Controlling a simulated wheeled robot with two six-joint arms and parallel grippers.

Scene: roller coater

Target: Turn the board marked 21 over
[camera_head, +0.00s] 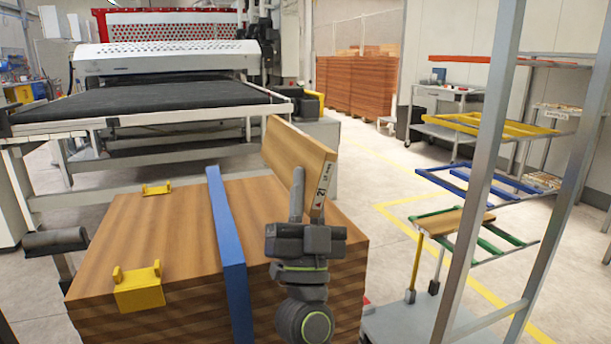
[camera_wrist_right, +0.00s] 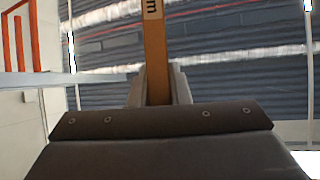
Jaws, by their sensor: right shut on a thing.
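The board marked 21 (camera_head: 300,158) is a wooden board with a white label on its near edge. It stands tilted on edge above the right part of the board stack (camera_head: 180,230). My right gripper (camera_head: 308,205) is shut on its near end, with one finger on each side. In the right wrist view the board (camera_wrist_right: 154,50) shows edge-on between the two fingers (camera_wrist_right: 159,85), with part of its label at the top. I cannot tell whether its lower edge touches the stack. My left gripper is not in view.
A blue strip (camera_head: 230,260) divides the stack, with yellow blocks (camera_head: 138,288) on its left part. A roller machine with a dark belt (camera_head: 150,100) stands behind. A rack with coloured shelves (camera_head: 480,190) stands at right, its post close to my right arm.

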